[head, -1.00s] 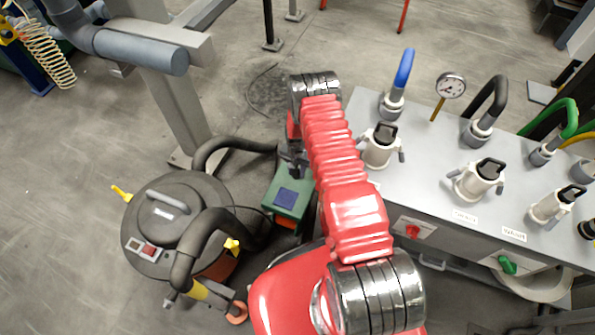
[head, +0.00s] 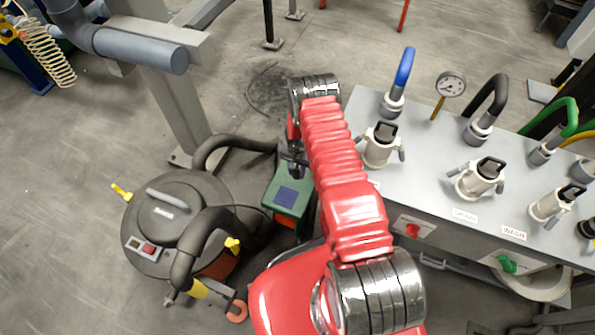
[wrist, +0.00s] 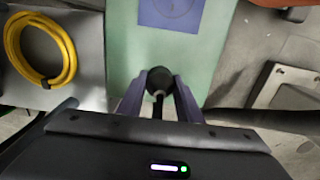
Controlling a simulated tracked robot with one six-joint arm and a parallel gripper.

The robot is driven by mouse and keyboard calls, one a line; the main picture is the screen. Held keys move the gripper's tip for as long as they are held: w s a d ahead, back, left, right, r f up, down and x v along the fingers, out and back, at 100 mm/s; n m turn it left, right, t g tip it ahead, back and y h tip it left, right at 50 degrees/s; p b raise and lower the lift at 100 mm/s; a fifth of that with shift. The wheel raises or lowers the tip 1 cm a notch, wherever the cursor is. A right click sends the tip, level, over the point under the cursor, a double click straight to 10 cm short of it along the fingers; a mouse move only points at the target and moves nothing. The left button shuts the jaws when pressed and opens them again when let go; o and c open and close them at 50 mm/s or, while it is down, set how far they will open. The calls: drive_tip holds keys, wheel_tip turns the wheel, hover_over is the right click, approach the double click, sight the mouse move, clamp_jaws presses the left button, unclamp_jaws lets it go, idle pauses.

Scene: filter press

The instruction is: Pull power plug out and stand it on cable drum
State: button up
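In the wrist view a dark round plug (wrist: 159,78) with a pale ring sits between the two fingers of my gripper (wrist: 161,92). The fingers lie close on both sides of it; I cannot tell whether they press on it. Behind it is the green top of a box (wrist: 128,45) with a blue square (wrist: 181,12) that bears a faint circle. In the head view the green box (head: 276,184) stands left of the grey cabinet, and my gripper (head: 291,158) is over its far end. The plug is hidden there by my arm. I cannot pick out the cable drum for certain.
A black vacuum cleaner (head: 167,222) with thick hoses stands left of the green box. The grey cabinet (head: 428,175) with couplings and knobs is to the right. A yellow coil (wrist: 40,50) shows in the wrist view. A grey post (head: 178,110) rises behind the vacuum.

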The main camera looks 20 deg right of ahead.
drive_tip(key=o, duration=0.5)
drive_tip(key=shift+r, duration=6.85)
